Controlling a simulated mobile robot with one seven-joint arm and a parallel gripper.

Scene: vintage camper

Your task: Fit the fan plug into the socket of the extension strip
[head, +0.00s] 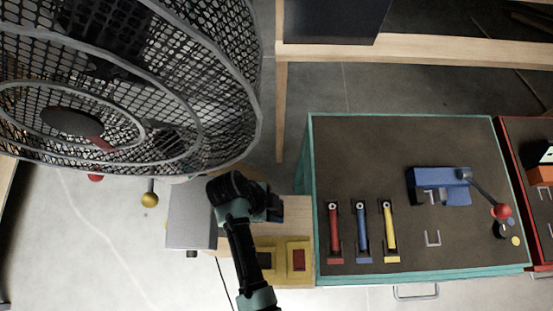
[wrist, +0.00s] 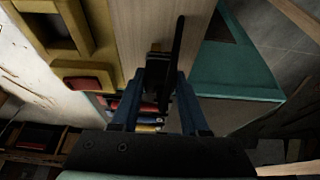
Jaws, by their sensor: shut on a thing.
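My gripper (head: 274,207) is over a narrow wooden surface. In the wrist view, its two blue fingers (wrist: 160,98) are shut on a black plug (wrist: 158,72), with a thin dark upright piece beside it. The yellow extension strip (head: 281,243) lies on the wood just below the gripper in the head view, with a dark socket recess and a red switch. It also shows at the upper left of the wrist view (wrist: 84,52), apart from the plug. The plug's prongs cannot be made out. The large fan (head: 190,150) fills the upper left of the head view.
A teal-edged cabinet (head: 350,150) stands right of the strip, bearing red, blue and yellow handled pieces and a blue vise-like tool (head: 425,180). A grey box (head: 190,215) is left of the gripper. A wooden bench (head: 420,48) stands behind. The fan cage is close to my arm.

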